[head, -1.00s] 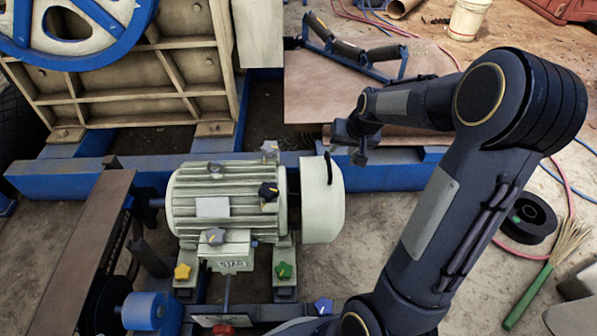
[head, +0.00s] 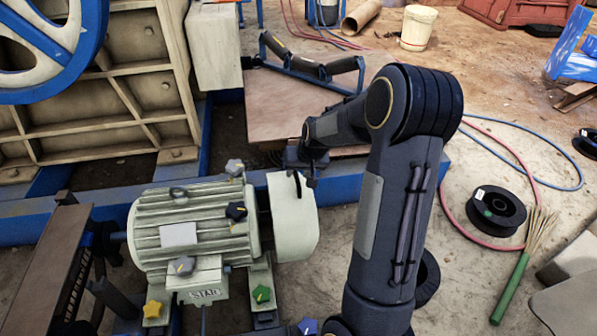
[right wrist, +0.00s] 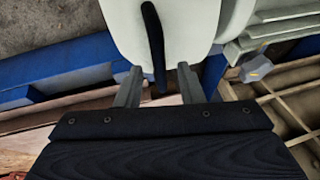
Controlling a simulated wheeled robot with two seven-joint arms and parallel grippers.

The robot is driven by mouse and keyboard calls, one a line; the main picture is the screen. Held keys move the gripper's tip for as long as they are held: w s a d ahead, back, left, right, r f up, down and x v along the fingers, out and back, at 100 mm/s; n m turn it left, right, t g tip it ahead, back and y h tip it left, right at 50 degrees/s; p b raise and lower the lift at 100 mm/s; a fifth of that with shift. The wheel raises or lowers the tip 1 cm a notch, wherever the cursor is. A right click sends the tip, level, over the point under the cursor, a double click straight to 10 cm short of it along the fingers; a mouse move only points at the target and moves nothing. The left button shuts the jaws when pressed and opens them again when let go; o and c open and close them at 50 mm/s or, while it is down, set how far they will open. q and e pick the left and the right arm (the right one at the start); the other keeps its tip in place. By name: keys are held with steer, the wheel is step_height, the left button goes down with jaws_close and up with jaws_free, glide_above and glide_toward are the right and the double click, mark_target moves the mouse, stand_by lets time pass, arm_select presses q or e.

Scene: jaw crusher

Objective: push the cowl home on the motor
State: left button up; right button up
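My right gripper (head: 308,172) is at the cowl's top right. In the right wrist view its two fingers (right wrist: 158,88) are apart, with the strip's end between them; contact is unclear. My left gripper is out of view.
A blue beam (head: 345,212) runs behind the motor. A cream ribbed frame (head: 110,90) stands at the back left. A roller frame (head: 310,68) lies on a board behind. A black spool (head: 497,210) and a broom (head: 522,265) lie on open ground at right.

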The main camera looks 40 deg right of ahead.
jaws_close()
steer(key=p, duration=0.3)
glide_above(270, 182)
steer(key=s, duration=0.3)
steer(key=shift+w+d+r, duration=0.15)
steer(key=shift+d, duration=0.1)
steer(key=shift+w+a, duration=0.2)
steer(key=shift+a, duration=0.05)
jaws_free()
steer(key=shift+a, duration=0.1)
